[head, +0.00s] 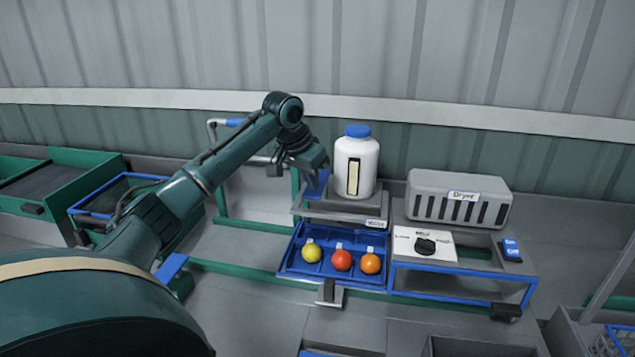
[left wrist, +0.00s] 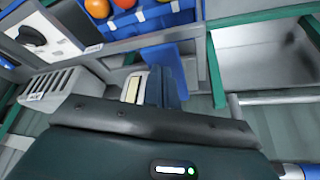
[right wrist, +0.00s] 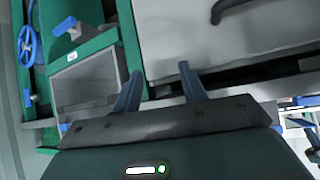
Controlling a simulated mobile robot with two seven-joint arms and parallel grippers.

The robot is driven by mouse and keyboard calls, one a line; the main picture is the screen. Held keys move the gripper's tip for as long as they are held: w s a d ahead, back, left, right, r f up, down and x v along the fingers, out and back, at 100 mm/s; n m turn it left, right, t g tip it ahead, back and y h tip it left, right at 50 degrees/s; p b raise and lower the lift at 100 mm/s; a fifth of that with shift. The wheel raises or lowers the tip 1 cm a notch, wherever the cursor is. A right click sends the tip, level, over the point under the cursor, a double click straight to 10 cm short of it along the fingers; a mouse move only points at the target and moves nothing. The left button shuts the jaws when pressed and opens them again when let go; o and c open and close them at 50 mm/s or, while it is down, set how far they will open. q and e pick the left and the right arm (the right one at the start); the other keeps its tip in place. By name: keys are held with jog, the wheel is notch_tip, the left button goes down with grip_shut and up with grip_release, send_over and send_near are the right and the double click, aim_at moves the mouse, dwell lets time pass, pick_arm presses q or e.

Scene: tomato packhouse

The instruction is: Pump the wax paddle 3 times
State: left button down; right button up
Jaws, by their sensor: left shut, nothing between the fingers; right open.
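The wax unit (head: 376,223) bears a white bottle (head: 366,182) with a blue cap and a pale level strip. The blue wax paddle (head: 317,186) is at its left side, partly hidden by my left gripper (head: 315,174). In the left wrist view the paddle (left wrist: 164,52) shows as a bright blue plate just beyond the fingertips. My left gripper is shut with nothing in it, close at the paddle; I cannot tell whether they touch. My right gripper (right wrist: 160,84) is open and empty, seen only in the right wrist view.
A blue tray (head: 285,268) in front of the wax unit holds a yellow, a red and an orange tomato. A grey dryer (head: 460,182) and a white panel with a black knob (head: 425,247) stand to the right. Green-framed bins (head: 85,160) are at the left.

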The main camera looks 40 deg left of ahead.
aim_at(311, 193)
pick_arm(q)
jog(key=shift+f, duration=0.1)
jog(key=shift+f+b, duration=0.3)
jog(key=shift+f, duration=1.45)
jog(key=shift+r, duration=0.15)
jog(key=shift+r+p, duration=0.3)
jog(key=shift+r, duration=1.5)
jog(key=shift+f, duration=0.1)
